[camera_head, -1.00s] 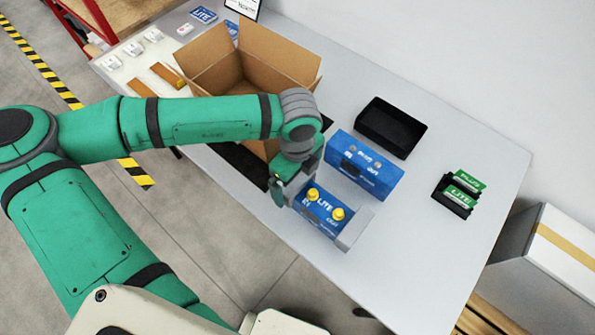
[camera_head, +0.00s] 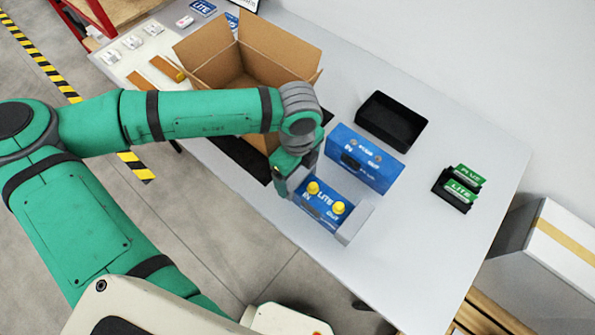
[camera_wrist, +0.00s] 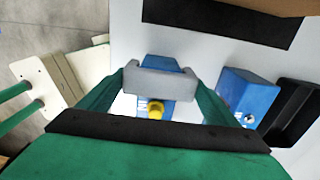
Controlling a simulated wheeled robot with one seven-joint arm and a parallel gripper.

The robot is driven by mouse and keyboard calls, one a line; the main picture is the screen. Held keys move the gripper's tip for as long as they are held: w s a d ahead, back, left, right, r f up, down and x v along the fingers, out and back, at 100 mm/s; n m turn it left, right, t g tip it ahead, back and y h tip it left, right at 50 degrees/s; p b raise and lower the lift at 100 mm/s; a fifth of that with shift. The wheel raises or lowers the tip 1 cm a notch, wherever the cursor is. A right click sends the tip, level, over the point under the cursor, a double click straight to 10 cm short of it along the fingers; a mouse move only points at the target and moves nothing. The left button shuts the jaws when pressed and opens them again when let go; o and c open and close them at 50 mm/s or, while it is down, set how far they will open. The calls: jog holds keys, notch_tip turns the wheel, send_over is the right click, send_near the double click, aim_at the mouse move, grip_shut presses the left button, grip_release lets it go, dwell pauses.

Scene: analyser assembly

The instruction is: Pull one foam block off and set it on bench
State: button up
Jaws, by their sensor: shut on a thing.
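A blue LITE analyser (camera_head: 324,205) with two yellow caps (camera_head: 313,187) lies on the bench (camera_head: 440,255). A grey foam block (camera_head: 354,221) covers its right end. Another grey foam block (camera_head: 297,178) is at its left end, partly hidden by my gripper (camera_head: 295,177). In the wrist view this foam block (camera_wrist: 160,83) spans the gap between my green fingers, with blue analyser parts and a yellow cap (camera_wrist: 156,110) beside it. My gripper is shut on it. It appears still against the analyser; a gap cannot be made out.
A second blue unit (camera_head: 362,160) stands just behind the analyser. A black tray (camera_head: 391,121) and a black holder with green cards (camera_head: 460,187) lie farther right. An open cardboard box (camera_head: 248,60) stands at the back left. The front right of the bench is clear.

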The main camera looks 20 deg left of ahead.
aim_at(298, 173)
jog(key=shift+r, duration=0.2)
jog(key=shift+s+r, duration=0.1)
jog(key=shift+r, duration=0.7)
jog(key=shift+d+r, duration=0.1)
jog(key=shift+r, duration=2.7)
